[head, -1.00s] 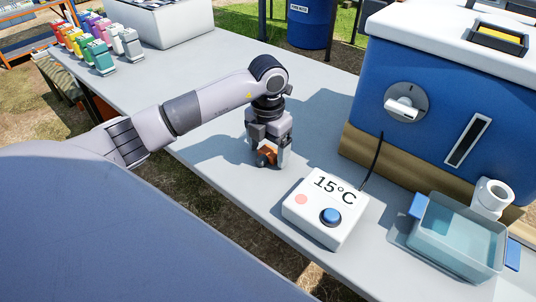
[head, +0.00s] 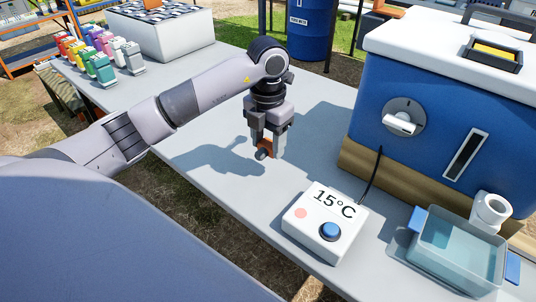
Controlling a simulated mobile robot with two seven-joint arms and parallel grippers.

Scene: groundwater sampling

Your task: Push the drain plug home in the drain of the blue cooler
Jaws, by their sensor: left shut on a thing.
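The blue cooler (head: 430,110) with a white lid stands at the right on a wooden base. A white round fitting (head: 491,211) with an open mouth, which looks like its drain, sticks out low at its right front. My left gripper (head: 266,150) points down over the grey table, left of the cooler. It is shut on an orange piece with a dark end, apparently the drain plug (head: 264,149), partly hidden by the fingers. The plug is held a little above the table, well apart from the drain. My right gripper is not in view.
A clear tray (head: 455,262) of water sits below the drain. Coloured bottles (head: 95,50) and a white crate (head: 165,38) stand far left.

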